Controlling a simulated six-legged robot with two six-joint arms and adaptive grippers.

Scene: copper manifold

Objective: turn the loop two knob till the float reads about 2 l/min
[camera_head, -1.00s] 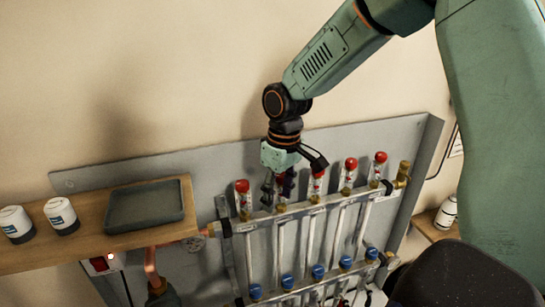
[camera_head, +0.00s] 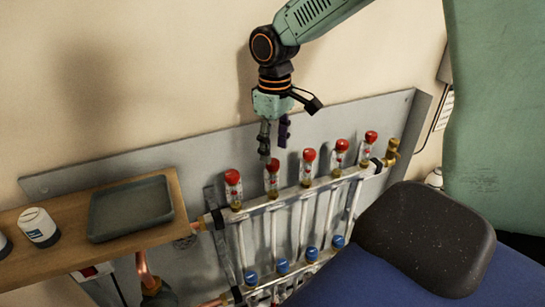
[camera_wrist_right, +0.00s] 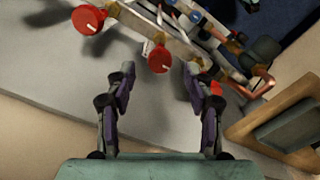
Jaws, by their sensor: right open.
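Several red knobs top the clear flow tubes on the manifold bar (camera_head: 290,196). The second knob from the left, which I take for loop two (camera_head: 272,165), is just below my right gripper (camera_head: 273,150). In the right wrist view this red knob (camera_wrist_right: 160,60) lies ahead, between the open fingertips (camera_wrist_right: 160,72), with a pale line on its face. The fingers are apart and hold nothing; they appear clear of the knob. The float and its scale are too small to read. My left gripper is not in view.
The neighbouring red knobs stand close on both sides, the leftmost (camera_head: 232,176) and the third (camera_head: 309,155). Blue caps (camera_head: 282,266) line the lower bar. A wooden shelf (camera_head: 60,236) with a dark tray (camera_head: 130,210) and white jars (camera_head: 38,226) is at left.

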